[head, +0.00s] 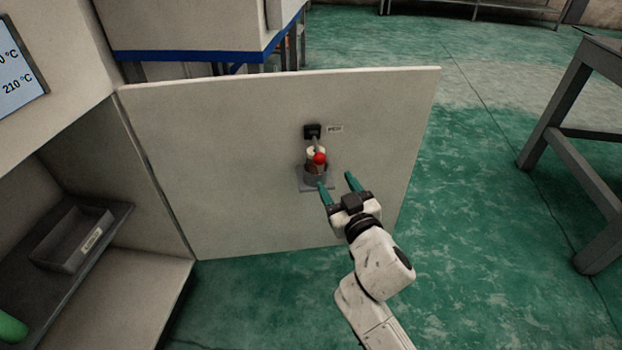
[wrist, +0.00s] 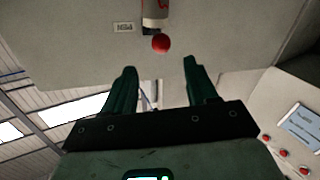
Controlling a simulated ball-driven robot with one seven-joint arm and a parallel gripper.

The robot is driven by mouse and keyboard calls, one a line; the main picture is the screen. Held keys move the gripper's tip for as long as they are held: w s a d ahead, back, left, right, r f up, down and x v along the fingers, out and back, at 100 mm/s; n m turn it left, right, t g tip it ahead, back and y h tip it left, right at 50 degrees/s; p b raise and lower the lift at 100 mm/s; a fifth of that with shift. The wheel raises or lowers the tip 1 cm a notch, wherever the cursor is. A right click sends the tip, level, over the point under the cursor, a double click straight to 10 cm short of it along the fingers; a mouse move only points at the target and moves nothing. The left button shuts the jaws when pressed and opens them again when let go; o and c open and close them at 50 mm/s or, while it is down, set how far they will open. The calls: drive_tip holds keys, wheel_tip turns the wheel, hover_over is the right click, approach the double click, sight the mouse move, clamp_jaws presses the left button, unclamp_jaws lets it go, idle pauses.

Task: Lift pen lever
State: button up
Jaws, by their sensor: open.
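The lever (head: 316,144) is fixed to a pale upright panel by a small black block (head: 312,131) and ends in a red ball knob (head: 320,158). The knob also shows in the wrist view (wrist: 161,43), above and between my fingers. A pale and brown cylinder (head: 314,170) stands behind and below the knob on a grey bracket (head: 306,186); part of it shows at the wrist view's top edge (wrist: 155,10). My gripper (head: 337,185) is open and empty, with green fingers apart, lower right of the knob. Its fingers also show in the wrist view (wrist: 159,68). I see no contact with the lever.
The panel (head: 230,150) spans the middle, with a small label plate (head: 335,128) beside the block. At left, an open cabinet holds a grey bin (head: 72,240). A grey table frame (head: 570,140) stands at right. The green floor (head: 480,240) between is clear.

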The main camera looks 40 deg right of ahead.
sight(322, 162)
drive_tip(key=p+x, duration=0.1)
drive_tip(key=x, duration=0.9)
drive_tip(key=shift+w, duration=0.35)
clamp_jaws()
